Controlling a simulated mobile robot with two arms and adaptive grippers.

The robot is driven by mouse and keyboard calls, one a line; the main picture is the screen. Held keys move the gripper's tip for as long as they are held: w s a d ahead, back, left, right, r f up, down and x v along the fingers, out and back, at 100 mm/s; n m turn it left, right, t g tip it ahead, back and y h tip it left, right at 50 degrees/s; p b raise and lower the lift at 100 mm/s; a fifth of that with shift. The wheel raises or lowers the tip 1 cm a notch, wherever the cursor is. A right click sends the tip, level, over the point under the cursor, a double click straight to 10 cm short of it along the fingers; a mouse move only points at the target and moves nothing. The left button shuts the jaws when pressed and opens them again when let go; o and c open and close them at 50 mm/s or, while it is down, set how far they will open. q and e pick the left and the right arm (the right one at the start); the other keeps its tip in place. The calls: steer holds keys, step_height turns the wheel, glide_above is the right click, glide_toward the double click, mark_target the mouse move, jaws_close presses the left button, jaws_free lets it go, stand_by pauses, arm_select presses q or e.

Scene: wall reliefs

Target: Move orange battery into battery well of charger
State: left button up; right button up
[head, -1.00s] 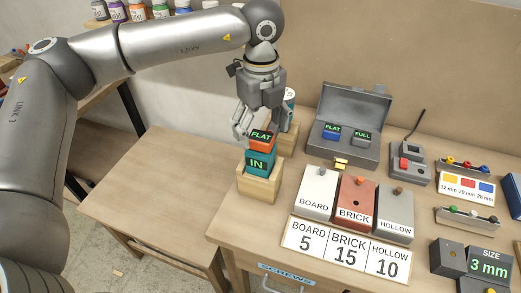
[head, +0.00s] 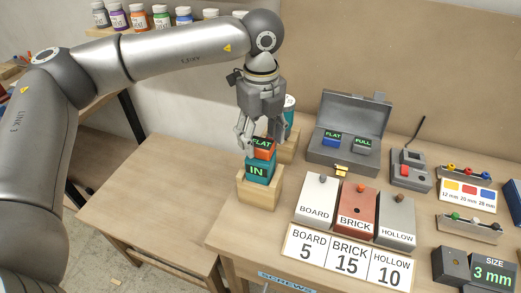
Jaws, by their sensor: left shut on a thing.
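The orange battery (head: 264,154), with a display reading FLAT, sits on top of a teal block (head: 262,163) reading IN. The teal block stands in a pale wooden holder (head: 260,190) on the bench. My left gripper (head: 261,145) comes down from above and is shut on the orange battery, its fingers at the battery's sides. A small grey unit (head: 409,172) with a black cord and a red part stands at the right and appears to be the charger. Its well is too small to make out clearly. My right gripper is not in view.
An open grey case (head: 343,150) with parts reading FLAT and FULL lies between the holder and the grey unit. White, brick-red and grey sloped blocks (head: 356,208) stand in front. A teal-and-white can (head: 290,108) stands behind the gripper. The lower table (head: 150,190) at left is clear.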

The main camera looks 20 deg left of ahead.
mark_target(261, 143)
arm_select(q)
steer(key=shift+w+r, duration=0.1)
steer(key=shift+r, duration=0.25)
steer(key=shift+c, duration=0.2)
steer(key=shift+r, duration=0.3)
steer(key=shift+r+p, duration=0.85)
steer(key=shift+r, duration=0.6)
steer(key=shift+r+p, duration=0.85)
steer(key=shift+r, duration=1.1)
stand_by(0.3)
